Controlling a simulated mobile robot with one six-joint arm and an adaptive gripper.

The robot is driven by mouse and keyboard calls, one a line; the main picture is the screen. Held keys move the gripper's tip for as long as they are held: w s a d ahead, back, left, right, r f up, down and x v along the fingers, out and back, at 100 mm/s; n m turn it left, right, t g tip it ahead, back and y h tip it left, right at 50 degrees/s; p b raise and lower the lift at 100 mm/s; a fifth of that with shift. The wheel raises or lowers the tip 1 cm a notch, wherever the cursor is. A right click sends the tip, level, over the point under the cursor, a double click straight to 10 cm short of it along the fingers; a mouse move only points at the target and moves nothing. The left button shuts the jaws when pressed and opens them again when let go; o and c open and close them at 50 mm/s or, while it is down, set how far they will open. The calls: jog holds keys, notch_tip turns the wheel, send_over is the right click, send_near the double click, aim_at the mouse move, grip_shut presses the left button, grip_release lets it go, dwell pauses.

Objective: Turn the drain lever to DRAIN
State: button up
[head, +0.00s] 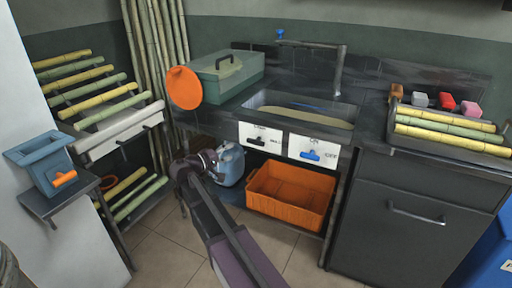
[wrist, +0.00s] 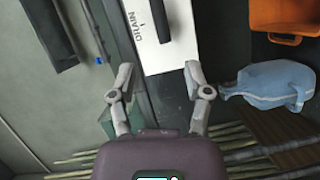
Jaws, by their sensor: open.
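The drain lever (head: 257,141) is a short black handle on the left white panel (head: 253,132) on the front of the sink counter. In the wrist view the black lever (wrist: 161,20) lies along the white panel (wrist: 180,45), beside the printed word DRAIN. In the head view the panel's small lettering is too small to read. My gripper (wrist: 158,80) is open and empty, its two fingers spread below the lever in the wrist view, apart from it. In the head view my gripper (head: 203,160) is low and left of the panel.
A second white panel with a blue lever (head: 311,155) is just right. An orange crate (head: 292,196) and a blue jug (head: 230,164) stand on the shelf below. A green box (head: 226,75) and an orange disc (head: 184,88) are above left. A cane rack (head: 120,130) stands left.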

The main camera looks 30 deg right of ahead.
aim_at(253, 143)
jog(key=shift+d, duration=0.1)
dwell(0.3)
jog(key=b+x, duration=0.1)
jog(key=x, duration=1.2)
jog(key=shift+d+f, duration=0.15)
jog(key=shift+d, duration=0.15)
